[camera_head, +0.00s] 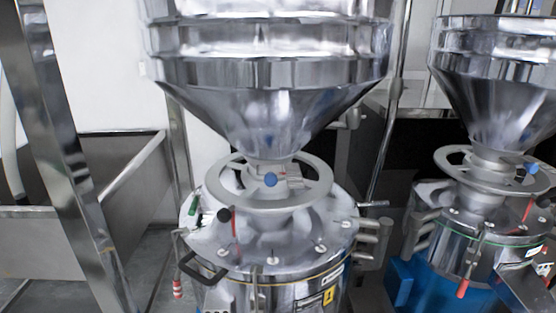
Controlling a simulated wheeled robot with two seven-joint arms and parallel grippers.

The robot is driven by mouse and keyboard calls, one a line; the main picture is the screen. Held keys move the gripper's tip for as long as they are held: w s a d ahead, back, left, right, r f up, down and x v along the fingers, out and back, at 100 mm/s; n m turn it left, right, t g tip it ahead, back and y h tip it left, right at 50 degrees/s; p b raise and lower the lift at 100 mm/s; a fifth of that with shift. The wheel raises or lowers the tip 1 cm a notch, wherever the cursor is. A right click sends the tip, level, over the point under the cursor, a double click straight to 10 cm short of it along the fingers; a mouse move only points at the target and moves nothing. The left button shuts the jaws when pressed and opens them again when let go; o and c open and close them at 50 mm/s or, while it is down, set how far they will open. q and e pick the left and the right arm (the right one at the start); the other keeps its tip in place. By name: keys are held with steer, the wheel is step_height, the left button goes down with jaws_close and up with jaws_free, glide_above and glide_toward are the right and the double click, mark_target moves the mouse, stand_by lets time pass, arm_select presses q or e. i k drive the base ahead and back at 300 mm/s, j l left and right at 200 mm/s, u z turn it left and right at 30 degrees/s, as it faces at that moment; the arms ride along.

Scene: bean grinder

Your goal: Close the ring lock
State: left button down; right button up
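A steel grinder stands in the middle, with a wide funnel hopper (265,100) on top. Below the funnel a grey spoked ring (225,197) surrounds the neck. A blue ball knob (270,180) sits at the neck, inside the ring. A black ball knob (223,215) and a red lever (234,222) are at the front left, below the ring. I cannot tell which part is the ring lock or whether it is open or closed. Neither of my grippers is in view.
A second, similar grinder (480,120) stands at the right, with its own ring (450,172). A black handle (200,270) sticks out at the front left of the middle grinder. A steel post (60,140) and a metal bin (90,245) are at the left.

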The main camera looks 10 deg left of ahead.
mark_target(196, 198)
steer(key=i+j, duration=0.1)
steer(key=j, duration=0.4)
steer(key=j+u, duration=0.1)
steer(key=j, duration=0.45)
steer(key=i+j, duration=0.2)
steer(key=i+u, duration=0.05)
steer(key=i, duration=0.05)
